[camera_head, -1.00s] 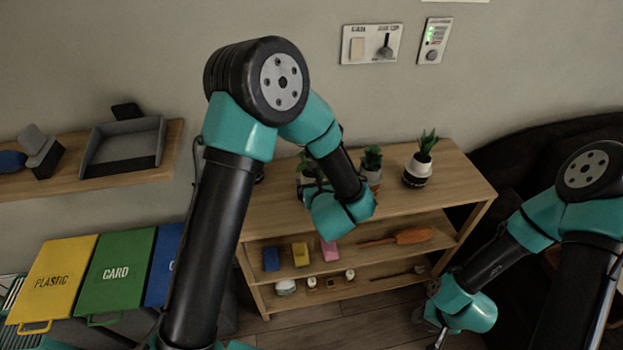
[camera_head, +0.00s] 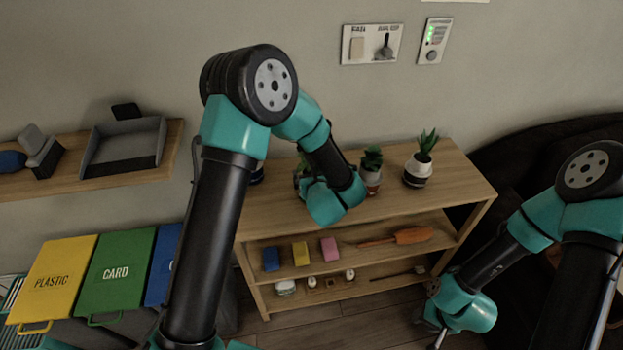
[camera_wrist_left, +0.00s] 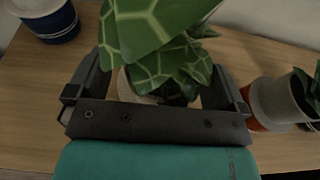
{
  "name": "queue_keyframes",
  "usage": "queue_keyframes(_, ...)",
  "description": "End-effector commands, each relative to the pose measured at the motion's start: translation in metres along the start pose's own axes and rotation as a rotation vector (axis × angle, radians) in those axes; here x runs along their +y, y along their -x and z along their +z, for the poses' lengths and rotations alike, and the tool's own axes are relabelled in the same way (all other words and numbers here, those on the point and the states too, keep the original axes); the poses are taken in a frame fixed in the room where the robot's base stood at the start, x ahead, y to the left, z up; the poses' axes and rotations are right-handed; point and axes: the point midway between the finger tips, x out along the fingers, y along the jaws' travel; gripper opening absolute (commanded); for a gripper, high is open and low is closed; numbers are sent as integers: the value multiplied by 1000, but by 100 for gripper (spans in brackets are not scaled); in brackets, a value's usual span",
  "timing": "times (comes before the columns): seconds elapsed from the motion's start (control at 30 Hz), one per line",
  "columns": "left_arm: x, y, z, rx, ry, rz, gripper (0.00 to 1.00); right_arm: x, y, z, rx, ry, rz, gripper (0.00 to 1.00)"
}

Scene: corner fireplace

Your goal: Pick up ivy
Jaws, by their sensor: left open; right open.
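The ivy (camera_wrist_left: 170,40) shows in the left wrist view as large green leaves with pale veins. A pale pot (camera_wrist_left: 124,88) shows in part under the leaves. My left gripper (camera_wrist_left: 160,72) is open, with one finger on each side of the plant; whether they touch it I cannot tell. In the head view the left wrist hides most of the ivy and the gripper, over the wooden shelf top (camera_head: 440,188). My right gripper (camera_head: 438,338) is low at the right in the head view, away from the plants.
A blue-and-white pot (camera_wrist_left: 52,22) stands left of the ivy. A grey and orange pot (camera_wrist_left: 275,104) stands close on its right. A black-and-white potted plant (camera_head: 418,172) is further right. Coloured blocks and an orange brush (camera_head: 413,235) lie on the shelf below.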

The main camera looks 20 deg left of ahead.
Motion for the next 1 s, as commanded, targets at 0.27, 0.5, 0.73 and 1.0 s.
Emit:
queue_keyframes(0.27, 0, 0, 0, 0, 0, 0, 89, 0, 0, 0, 0, 0, 0, 43)
queue_keyframes(0.5, 0, 0, 0, 0, 0, 0, 66, 0, 0, 0, 0, 0, 0, 43)
queue_keyframes(0.73, 0, 0, 0, 0, 0, 0, 44, 0, 0, 0, 0, 0, 0, 43)
queue_keyframes(1.0, 0, 0, 1, -1, 1, 0, 39, 0, 0, 0, 0, 0, 0, 43)
